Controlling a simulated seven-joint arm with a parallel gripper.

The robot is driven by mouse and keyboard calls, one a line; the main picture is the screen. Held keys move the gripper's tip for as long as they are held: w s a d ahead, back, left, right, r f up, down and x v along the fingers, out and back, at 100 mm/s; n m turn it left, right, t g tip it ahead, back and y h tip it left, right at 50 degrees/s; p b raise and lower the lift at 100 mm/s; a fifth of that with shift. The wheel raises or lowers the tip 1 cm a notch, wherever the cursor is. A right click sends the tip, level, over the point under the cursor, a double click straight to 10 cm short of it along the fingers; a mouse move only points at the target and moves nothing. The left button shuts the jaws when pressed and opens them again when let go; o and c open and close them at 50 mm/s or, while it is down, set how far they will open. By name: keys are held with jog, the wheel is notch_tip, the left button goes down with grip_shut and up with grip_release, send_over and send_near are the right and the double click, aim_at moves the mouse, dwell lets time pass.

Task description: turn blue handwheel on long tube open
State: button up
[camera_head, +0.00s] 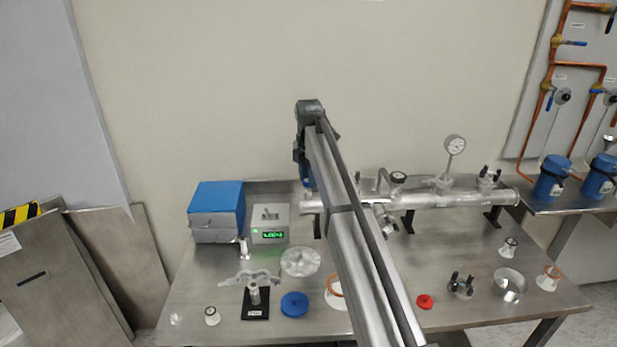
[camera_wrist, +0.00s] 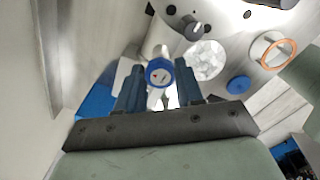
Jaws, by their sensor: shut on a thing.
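The long metal tube (camera_head: 440,200) lies level on black supports across the back of the table, with a round gauge on top. The blue handwheel (camera_wrist: 160,72) shows in the wrist view as a blue ring with a pale, marked face. It sits between the two blue fingers of my gripper (camera_wrist: 159,80), which is shut on it. In the head view my gripper (camera_head: 304,172) is at the tube's left end, pointing down. My arm hides part of the tube, and the handwheel cannot be made out clearly there.
A blue-topped box (camera_head: 217,205) and a meter with a green display (camera_head: 269,224) stand left of my gripper. A clear disc (camera_head: 300,262), a blue cap (camera_head: 294,304) and an orange-ringed part (camera_wrist: 275,50) lie in front. Several small fittings lie at the right.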

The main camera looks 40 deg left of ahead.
dwell(0.4)
jog(key=o, duration=1)
jog(key=shift+o, duration=0.2)
jog(key=shift+r, duration=0.15)
notch_tip(320, 180, up, 14)
jog(key=shift+f, duration=0.2)
